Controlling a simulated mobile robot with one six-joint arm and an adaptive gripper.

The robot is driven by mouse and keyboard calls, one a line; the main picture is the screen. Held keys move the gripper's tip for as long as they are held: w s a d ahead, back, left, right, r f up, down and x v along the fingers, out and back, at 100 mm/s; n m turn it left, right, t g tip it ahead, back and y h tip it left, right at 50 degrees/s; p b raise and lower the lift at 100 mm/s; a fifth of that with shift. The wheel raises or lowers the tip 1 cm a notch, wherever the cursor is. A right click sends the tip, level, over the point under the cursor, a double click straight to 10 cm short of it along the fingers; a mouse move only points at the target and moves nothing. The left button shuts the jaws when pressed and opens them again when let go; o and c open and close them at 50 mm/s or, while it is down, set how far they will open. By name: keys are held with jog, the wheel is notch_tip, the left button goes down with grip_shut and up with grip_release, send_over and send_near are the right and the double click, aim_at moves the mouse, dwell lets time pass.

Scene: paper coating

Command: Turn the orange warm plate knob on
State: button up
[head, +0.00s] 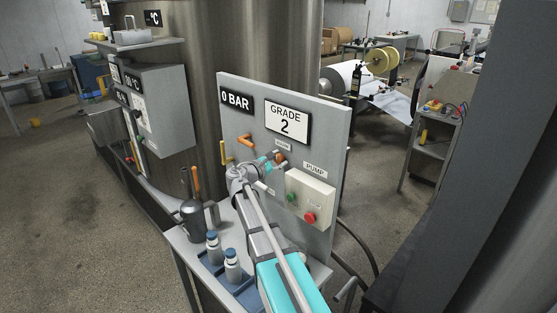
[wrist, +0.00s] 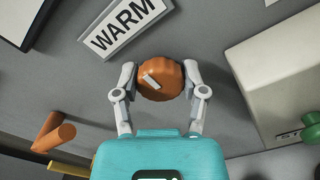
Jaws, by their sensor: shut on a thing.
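The orange warm plate knob (wrist: 160,84) sits on the grey panel (wrist: 215,30), just below the WARM label (wrist: 127,27). A short pale mark on its face is slanted in the wrist view. My gripper (wrist: 160,80) has one finger on each side of the knob and is shut on it. In the head view, the knob (head: 281,158) shows on the panel beyond my gripper (head: 272,160), partly hidden by it. The WARM label is too small to read in the head view.
A pump box (head: 309,199) with a green and a red button stands out to the right of the knob. An orange lever (head: 246,141) and a yellow handle (head: 227,152) stick out to the left.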

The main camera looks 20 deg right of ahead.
jog(key=shift+m, duration=0.5)
jog(key=m, duration=0.5)
jog(key=shift+s, duration=0.1)
jog(key=m, duration=0.6)
jog(key=shift+f, duration=0.1)
dwell(0.4)
jog(key=o, duration=1.1)
jog(key=shift+d, duration=0.1)
jog(key=shift+o, duration=0.2)
jog(key=v, duration=1.2)
